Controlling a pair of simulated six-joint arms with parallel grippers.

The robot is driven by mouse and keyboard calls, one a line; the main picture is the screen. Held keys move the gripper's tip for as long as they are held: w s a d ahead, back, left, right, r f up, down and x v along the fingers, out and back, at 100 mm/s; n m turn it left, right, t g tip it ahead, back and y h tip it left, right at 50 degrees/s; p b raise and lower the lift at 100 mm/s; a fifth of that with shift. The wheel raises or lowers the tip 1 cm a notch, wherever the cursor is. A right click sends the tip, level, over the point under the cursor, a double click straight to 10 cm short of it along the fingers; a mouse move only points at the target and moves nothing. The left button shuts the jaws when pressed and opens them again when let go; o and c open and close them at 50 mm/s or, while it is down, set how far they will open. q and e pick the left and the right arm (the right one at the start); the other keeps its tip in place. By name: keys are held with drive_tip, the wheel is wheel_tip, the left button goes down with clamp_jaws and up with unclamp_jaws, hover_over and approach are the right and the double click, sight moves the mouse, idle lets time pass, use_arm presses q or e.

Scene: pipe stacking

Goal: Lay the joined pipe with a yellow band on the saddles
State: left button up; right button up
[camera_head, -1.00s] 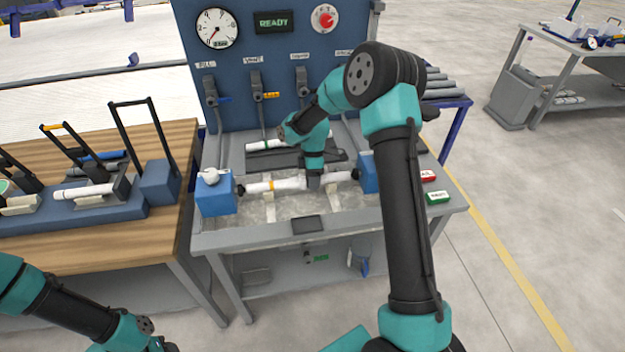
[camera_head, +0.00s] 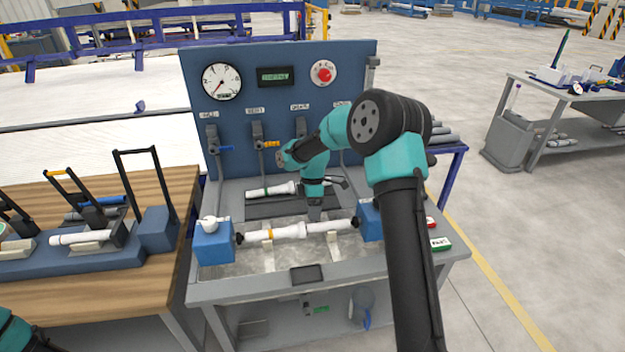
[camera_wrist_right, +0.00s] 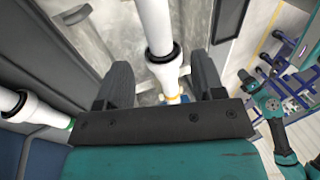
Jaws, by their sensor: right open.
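The white joined pipe with a yellow band (camera_head: 290,232) lies across the pale saddles (camera_head: 267,256) in the grey tray, between two blue end blocks. My right gripper (camera_head: 315,212) is just above and behind the pipe's right half in the head view. In the right wrist view, the right gripper (camera_wrist_right: 160,82) is open, its two fingers apart and empty. The pipe (camera_wrist_right: 160,35) runs through the gap between them, apparently below, with its yellow band (camera_wrist_right: 173,97) near the palm. My left gripper is out of view; only a bit of its arm shows at lower left.
A white pipe with a green band (camera_head: 270,190) lies on a dark rack behind. The blue end blocks (camera_head: 214,243) flank the tray. A panel (camera_head: 280,105) with gauge and valves stands at the back. A wooden bench (camera_head: 90,275) with racks is at left.

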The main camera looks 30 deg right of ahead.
drive_tip(key=v, duration=1)
drive_tip(key=shift+r, duration=0.3)
